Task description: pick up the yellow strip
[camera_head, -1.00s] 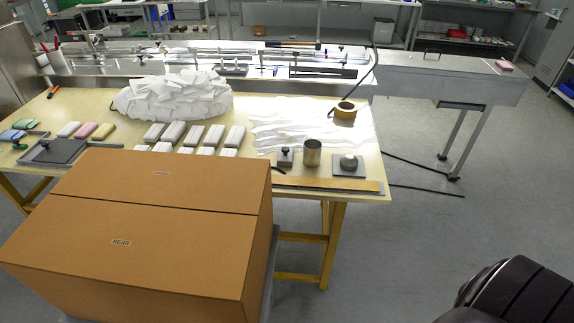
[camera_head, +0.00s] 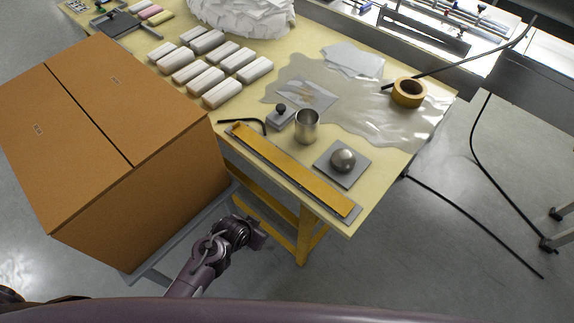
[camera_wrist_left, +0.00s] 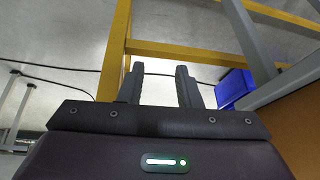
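The yellow strip (camera_head: 295,172) lies flat along the table's front edge in the head view, on a longer grey metal strip (camera_head: 347,210) whose edge shows past it. My left gripper (camera_head: 256,232) is below and in front of the table edge, apart from the strip and near the table's yellow legs. In the left wrist view its two fingers (camera_wrist_left: 160,82) stand apart with nothing between them. The yellow strip cannot be made out in the wrist view. My right gripper is not in view.
A metal cup (camera_head: 307,127), a grey block with a black knob (camera_head: 280,117) and a plate with a metal dome (camera_head: 343,160) stand just behind the strip. A black hooked rod (camera_head: 242,121) lies near its left end. The large cardboard box (camera_head: 150,170) flanks my left arm.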

